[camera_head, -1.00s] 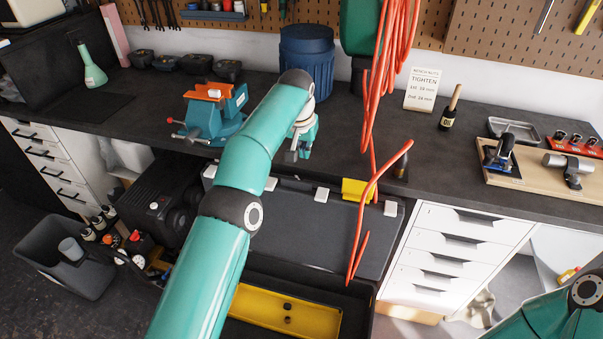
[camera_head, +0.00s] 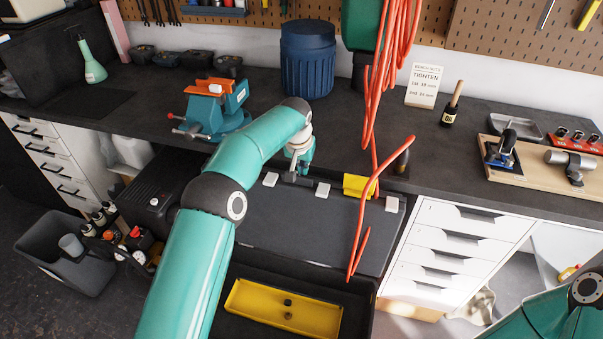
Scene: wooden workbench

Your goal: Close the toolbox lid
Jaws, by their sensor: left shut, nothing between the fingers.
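The toolbox stands low in front of the workbench, with a yellow tray (camera_head: 283,308) in its dark interior. Its dark grey lid (camera_head: 305,230) stands open, leaning back towards the bench, with white latches and a yellow piece (camera_head: 358,186) along its top edge. My left gripper (camera_head: 291,175) is shut and empty at the top edge of the lid, between two white latches. I cannot tell whether it touches the lid. My left arm hides the left part of the lid and box. My right gripper is out of view; only part of that arm shows at lower right.
A coiled red hose (camera_head: 380,90) hangs over the bench, its loop crossing in front of the lid's right part. A blue-orange vise (camera_head: 213,108) and blue barrel (camera_head: 307,60) stand on the bench behind. White drawers (camera_head: 450,250) stand at right, a grey bin (camera_head: 65,255) at left.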

